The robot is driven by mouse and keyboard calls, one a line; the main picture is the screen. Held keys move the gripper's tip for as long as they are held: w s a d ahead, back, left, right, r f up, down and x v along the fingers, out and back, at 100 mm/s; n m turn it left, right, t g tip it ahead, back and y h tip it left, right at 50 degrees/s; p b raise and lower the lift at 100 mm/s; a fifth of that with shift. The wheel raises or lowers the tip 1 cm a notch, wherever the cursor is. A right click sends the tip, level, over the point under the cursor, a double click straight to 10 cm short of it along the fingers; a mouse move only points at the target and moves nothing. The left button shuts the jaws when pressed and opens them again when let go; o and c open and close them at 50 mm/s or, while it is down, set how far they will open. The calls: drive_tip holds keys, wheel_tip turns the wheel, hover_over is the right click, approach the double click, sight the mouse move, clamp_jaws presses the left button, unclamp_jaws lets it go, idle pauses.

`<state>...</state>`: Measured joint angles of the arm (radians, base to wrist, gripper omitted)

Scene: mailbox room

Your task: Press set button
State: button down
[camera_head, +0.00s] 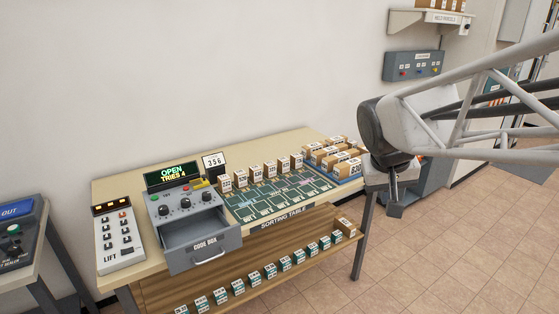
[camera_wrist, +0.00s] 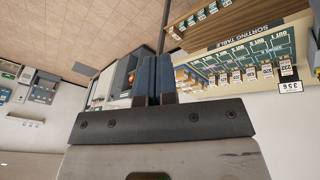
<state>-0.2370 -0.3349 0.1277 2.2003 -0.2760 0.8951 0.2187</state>
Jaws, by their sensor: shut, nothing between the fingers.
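The code box (camera_head: 159,208) stands on the left part of the sorting table in the head view. Its display (camera_head: 172,175) reads "OPEN" and "TRIES 4". Its face carries several dark knobs, with a small red button (camera_head: 186,189) and a yellow part (camera_head: 196,183) near the top. I cannot read which one is labelled set. Its drawer (camera_head: 205,246) is pulled open and looks empty. My gripper (camera_head: 394,200) is shut and empty, off the table's right end and far from the code box. Its fingers (camera_wrist: 153,78) point away in the wrist view; the code box is not clearly seen there.
A lift panel (camera_head: 119,238) sits left of the code box. A "356" card (camera_head: 214,162), small boxes and a green sorting board (camera_head: 275,194) lie to its right. A shelf (camera_head: 250,270) with boxes runs below. A wall panel (camera_head: 414,66) hangs behind my arm.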

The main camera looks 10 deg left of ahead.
drive_tip(key=w+a+n+t, duration=0.1)
drive_tip(key=w+a+n, duration=0.1)
drive_tip(key=w+a, duration=1.1)
drive_tip(key=n+t+y, duration=0.1)
drive_tip(key=n+t, duration=0.4)
hover_over(186, 189)
drive_tip(key=a, duration=0.1)
wheel_tip(186, 189, down, 12)
drive_tip(key=shift+w+r, duration=0.2)
drive_tip(key=shift+w, duration=0.05)
drive_tip(key=shift+f, duration=0.1)
drive_tip(key=shift+f, duration=4.3)
